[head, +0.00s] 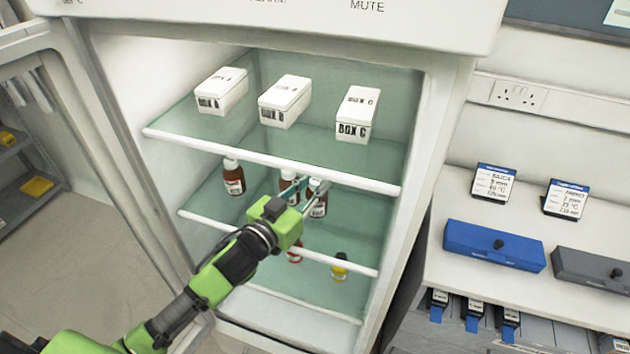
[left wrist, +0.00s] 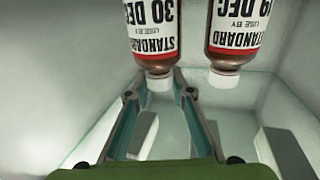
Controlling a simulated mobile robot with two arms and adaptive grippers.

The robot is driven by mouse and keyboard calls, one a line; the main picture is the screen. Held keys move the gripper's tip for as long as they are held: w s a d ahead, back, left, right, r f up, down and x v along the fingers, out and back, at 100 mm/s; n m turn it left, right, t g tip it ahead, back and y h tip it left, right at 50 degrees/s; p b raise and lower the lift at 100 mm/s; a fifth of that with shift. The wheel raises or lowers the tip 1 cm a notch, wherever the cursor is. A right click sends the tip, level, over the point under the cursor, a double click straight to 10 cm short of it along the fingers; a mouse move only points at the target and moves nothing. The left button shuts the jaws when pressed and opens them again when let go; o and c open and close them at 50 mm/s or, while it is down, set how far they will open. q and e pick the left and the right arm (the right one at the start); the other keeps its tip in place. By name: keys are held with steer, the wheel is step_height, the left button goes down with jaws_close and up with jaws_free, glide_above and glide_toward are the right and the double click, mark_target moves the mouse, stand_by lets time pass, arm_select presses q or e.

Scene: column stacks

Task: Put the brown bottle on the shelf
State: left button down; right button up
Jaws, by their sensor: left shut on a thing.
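Three brown bottles with white caps and pale labels are on the middle glass shelf (head: 350,225) of the open fridge. One is at the left (head: 233,177); another (head: 289,185) is in the middle, partly hidden by my gripper. My left gripper (head: 311,186) is shut on the rightmost brown bottle (head: 318,204). In the left wrist view this held bottle (left wrist: 152,35) is upside down, labelled STANDARD, 30 DEC. A neighbouring bottle (left wrist: 235,40) stands beside it, apart. I cannot tell whether the held bottle touches the shelf. My right gripper is not in view.
The upper shelf (head: 300,158) holds three white boxes (head: 285,100). The fridge door (head: 120,150) stands open at left. A counter (head: 470,280) at right holds a blue box (head: 493,246) and a grey box (head: 592,270).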

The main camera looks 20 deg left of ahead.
arm_select(q)
steer(key=shift+f, duration=0.1)
steer(key=c, duration=1.8)
jaws_free()
steer(key=shift+r, duration=0.2)
steer(key=shift+b+v, duration=1.6)
steer(key=shift+v, duration=4.4)
steer(key=shift+f, duration=0.1)
